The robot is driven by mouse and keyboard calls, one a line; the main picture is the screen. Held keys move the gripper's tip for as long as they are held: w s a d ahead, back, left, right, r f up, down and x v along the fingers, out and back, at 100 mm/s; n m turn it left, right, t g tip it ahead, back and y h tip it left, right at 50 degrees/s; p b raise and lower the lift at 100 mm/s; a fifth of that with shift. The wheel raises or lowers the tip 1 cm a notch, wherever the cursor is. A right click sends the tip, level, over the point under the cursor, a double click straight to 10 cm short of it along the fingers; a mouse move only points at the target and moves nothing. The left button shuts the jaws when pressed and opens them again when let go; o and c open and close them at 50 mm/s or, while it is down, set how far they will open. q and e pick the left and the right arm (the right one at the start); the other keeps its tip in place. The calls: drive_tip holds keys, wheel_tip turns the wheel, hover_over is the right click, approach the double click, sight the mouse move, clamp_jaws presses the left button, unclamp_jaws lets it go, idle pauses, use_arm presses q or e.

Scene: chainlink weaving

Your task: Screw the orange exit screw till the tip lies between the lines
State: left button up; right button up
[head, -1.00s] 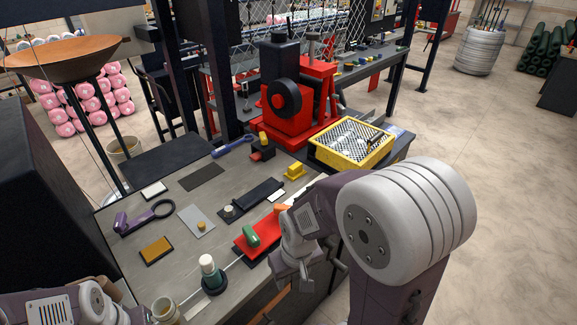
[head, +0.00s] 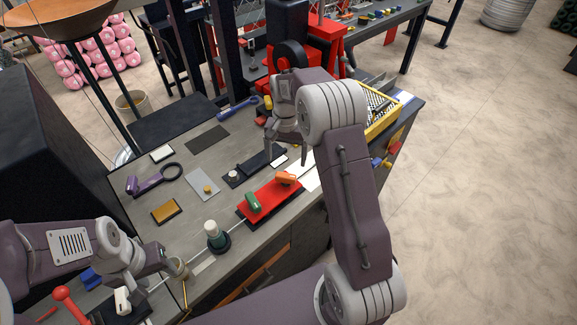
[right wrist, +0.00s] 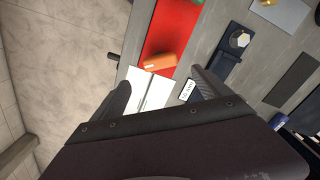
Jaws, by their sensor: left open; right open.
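The orange screw (head: 287,178) sits at the far right end of a red block (head: 272,200), which also carries a green knob (head: 253,201). In the right wrist view the orange screw (right wrist: 160,62) lies above the gap between my fingers, on the red block (right wrist: 172,30). A white sheet (right wrist: 150,90) extends from the block's end; I cannot make out lines or the tip. My right gripper (head: 287,149) is open and empty, pointing down above the bench behind the screw; its fingers (right wrist: 163,92) stand apart.
A small dark fixture (head: 245,172) is left of my right gripper. A yellow basket (head: 384,112) and red machine (head: 318,55) stand behind.

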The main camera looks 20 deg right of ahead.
sight(285, 175)
drive_tip(key=shift+s+a, duration=0.1)
drive_tip(key=shift+s+a+f, duration=0.1)
drive_tip(key=shift+s+a, duration=0.1)
drive_tip(key=f+p, duration=0.1)
drive_tip(key=f, duration=0.3)
drive_tip(key=f+p, duration=0.1)
drive_tip(key=f, duration=0.2)
drive_tip(key=shift+w+d+f, duration=0.2)
drive_tip(key=shift+f, duration=0.2)
drive_tip(key=shift+a+f, duration=0.1)
drive_tip(key=shift+f, duration=0.3)
drive_tip(key=shift+s, duration=0.1)
